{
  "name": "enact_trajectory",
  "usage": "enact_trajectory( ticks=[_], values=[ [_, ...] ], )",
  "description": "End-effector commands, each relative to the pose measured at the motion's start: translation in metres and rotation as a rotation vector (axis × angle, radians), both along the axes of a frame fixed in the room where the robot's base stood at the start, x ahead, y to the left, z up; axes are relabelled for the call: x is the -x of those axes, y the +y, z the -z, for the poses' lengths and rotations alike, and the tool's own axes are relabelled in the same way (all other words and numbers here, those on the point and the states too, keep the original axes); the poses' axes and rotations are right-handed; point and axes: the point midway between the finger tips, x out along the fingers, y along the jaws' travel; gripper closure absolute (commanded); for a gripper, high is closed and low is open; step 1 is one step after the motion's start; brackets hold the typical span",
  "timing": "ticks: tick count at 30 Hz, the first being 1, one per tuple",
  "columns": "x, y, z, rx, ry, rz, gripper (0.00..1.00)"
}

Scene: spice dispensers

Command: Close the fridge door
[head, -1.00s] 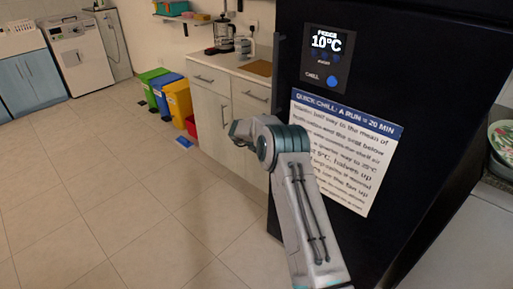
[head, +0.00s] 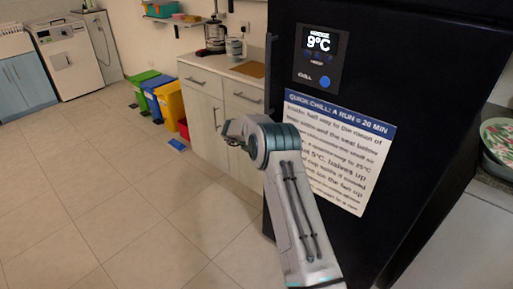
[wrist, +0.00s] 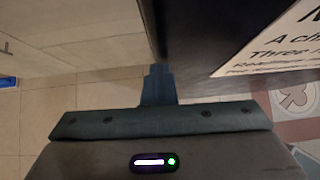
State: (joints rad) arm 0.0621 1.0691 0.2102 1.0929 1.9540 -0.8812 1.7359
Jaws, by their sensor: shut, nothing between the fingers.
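The black fridge door (head: 400,60) fills the right of the head view. It carries a display (head: 318,55) reading 9°C and a white Quick Chill notice (head: 345,150). A dark vertical handle (head: 270,75) runs along its left edge. I see no open gap at the door, but my arm hides part of its edge. In the wrist view my gripper (wrist: 158,72) is shut and empty, beside the dark door edge (wrist: 185,45); contact cannot be told.
A counter with drawers (head: 215,110) stands left of the fridge, with a blender (head: 215,38) on it. Green, blue and yellow bins (head: 168,100) stand beyond. The tiled floor (head: 100,200) at left is clear. Plates (head: 498,140) sit on the counter at right.

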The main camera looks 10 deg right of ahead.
Motion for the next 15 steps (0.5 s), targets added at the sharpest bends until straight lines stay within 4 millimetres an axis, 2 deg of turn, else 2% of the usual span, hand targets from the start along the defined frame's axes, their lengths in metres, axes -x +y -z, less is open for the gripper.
enact_trajectory(
  ticks=[2,6,9,15],
  values=[
    [0.003,0.002,-0.006,0.01,-0.011,0.004,1.0],
    [0.016,0.037,-0.003,0.002,-0.003,-0.006,1.0],
    [0.027,0.054,-0.026,0.002,-0.003,-0.011,1.0],
    [0.045,0.079,-0.054,-0.001,0.0,-0.008,1.0]
  ],
)
